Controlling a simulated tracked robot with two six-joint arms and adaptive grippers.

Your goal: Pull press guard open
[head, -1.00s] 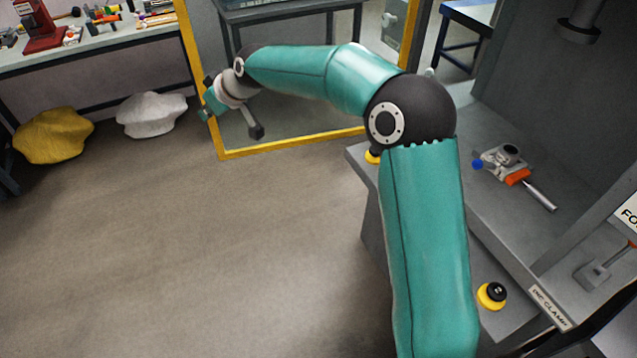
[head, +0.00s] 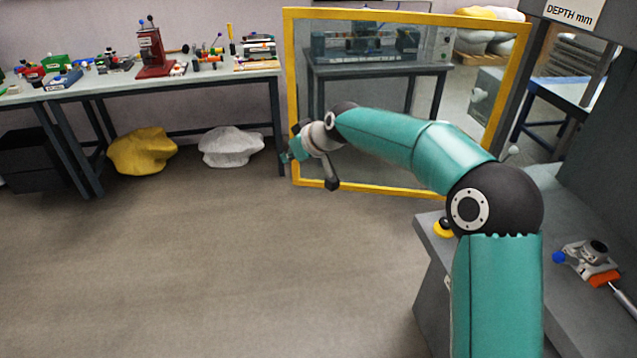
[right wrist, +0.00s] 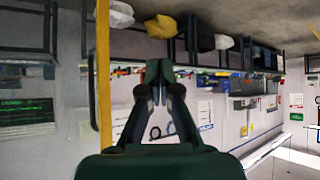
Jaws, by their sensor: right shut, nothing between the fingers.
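The press guard is a clear panel in a yellow frame (head: 408,192), standing upright and swung out from the grey press at the right of the head view. My right arm reaches across in front of the panel. My right gripper (head: 288,156) is at the lower part of the guard's left upright. In the right wrist view the right gripper (right wrist: 159,68) is shut and empty, and the yellow frame bar (right wrist: 103,75) runs beside it on the left. I cannot tell whether they touch. My left gripper is not in view.
The press bench (head: 428,245) carries a yellow-based button (head: 443,230) and a small clamp fixture (head: 590,258). A workbench (head: 215,77) with tools stands along the back wall. Yellow (head: 142,152) and white (head: 231,147) sacks lie beneath it. The floor at left is clear.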

